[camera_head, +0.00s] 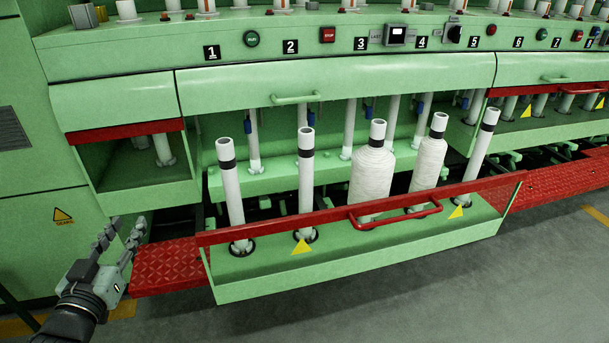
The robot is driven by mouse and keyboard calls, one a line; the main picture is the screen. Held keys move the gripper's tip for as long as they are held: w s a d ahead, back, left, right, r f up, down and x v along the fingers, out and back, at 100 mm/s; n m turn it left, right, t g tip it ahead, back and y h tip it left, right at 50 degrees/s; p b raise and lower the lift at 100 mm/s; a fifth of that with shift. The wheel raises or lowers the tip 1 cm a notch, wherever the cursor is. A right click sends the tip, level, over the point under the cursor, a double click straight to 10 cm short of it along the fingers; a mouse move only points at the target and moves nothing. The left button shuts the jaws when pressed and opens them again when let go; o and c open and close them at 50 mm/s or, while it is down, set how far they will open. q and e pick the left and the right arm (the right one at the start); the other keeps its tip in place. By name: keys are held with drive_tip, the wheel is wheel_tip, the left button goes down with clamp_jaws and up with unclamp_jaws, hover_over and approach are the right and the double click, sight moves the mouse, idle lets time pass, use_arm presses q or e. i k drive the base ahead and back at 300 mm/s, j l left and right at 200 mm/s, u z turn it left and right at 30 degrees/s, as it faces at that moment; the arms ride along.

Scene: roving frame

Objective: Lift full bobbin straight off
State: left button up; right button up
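A full bobbin (372,172), thickly wound with white yarn, stands upright in the green tray with the red rail (460,200). A thinner wound bobbin (429,163) stands to its right. Bare white tubes with black bands, such as the left one (230,190), the second one (306,180) and the right one (482,145), stand in the same row. My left gripper (122,233) is at the lower left, its two fingers apart and empty, well left of the tray and away from the bobbins. My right gripper is not in view.
A red handle (395,215) is on the tray's front. Red tread plates (168,264) flank the tray. A green machine panel with buttons (328,35) and a hinged cover (330,88) overhangs the row. Grey floor (400,300) in front is clear.

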sight(372, 170)
drive_tip(key=i+l+u, duration=0.2)
drive_tip(key=l, duration=0.15)
drive_tip(key=l+u, duration=0.15)
drive_tip(key=l, duration=0.2)
drive_tip(key=i+l+u, duration=0.2)
drive_tip(key=l, duration=0.15)
drive_tip(key=i+l+u, duration=0.1)
drive_tip(key=l, duration=0.5)
drive_tip(key=i+l, duration=0.1)
drive_tip(key=l, duration=0.45)
drive_tip(key=i+l, duration=0.1)
drive_tip(key=l, duration=0.45)
drive_tip(key=i+l, duration=0.1)
drive_tip(key=l, duration=0.45)
drive_tip(key=i+l+u, duration=0.1)
drive_tip(key=l, duration=0.95)
drive_tip(key=i, duration=0.05)
